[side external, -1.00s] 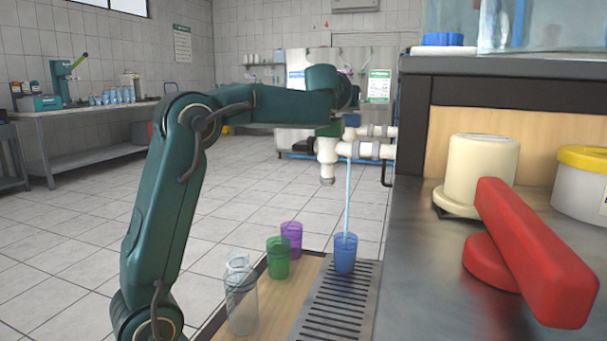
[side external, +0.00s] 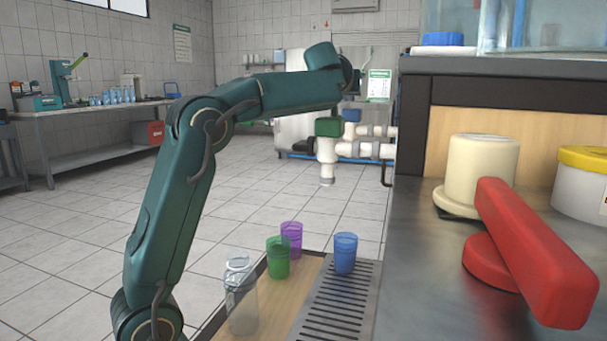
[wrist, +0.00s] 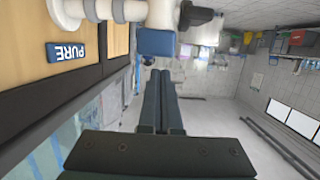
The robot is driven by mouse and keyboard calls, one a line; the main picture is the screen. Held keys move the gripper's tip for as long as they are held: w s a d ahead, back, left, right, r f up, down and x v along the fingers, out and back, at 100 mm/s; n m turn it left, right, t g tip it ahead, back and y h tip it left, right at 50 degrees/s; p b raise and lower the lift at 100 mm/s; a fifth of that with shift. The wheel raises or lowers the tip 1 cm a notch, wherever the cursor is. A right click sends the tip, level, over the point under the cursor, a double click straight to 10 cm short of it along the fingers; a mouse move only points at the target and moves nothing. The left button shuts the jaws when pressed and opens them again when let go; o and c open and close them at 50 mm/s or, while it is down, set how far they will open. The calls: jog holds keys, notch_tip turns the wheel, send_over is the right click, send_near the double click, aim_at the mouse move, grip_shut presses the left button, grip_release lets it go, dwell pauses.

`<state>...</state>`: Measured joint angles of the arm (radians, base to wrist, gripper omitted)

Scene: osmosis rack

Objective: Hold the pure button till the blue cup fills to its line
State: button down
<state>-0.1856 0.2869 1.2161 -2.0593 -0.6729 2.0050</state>
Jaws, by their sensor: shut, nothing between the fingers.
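The blue cup (side external: 345,255) stands upright on the slotted drip tray (side external: 337,305), below the white taps. No water stream falls into it; its fill level and line are too small to tell. A blue button block (side external: 351,115) sits on the rear tap and a green one (side external: 328,127) on the front tap. In the wrist view, the blue block (wrist: 157,42) lies just beyond my gripper (wrist: 163,72), near a blue PURE label (wrist: 66,52). My gripper's fingers are together and empty, with a gap to the block. The fingers are not clear in the side view.
Green (side external: 278,258) and purple (side external: 291,239) cups stand left of the drip tray, with a clear bottle (side external: 241,295) in front. Air above the cups is free.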

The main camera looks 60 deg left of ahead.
jog(key=s+a+r, duration=0.6)
jog(key=s+r, duration=0.2)
jog(key=s, duration=0.2)
jog(key=shift+r, duration=0.2)
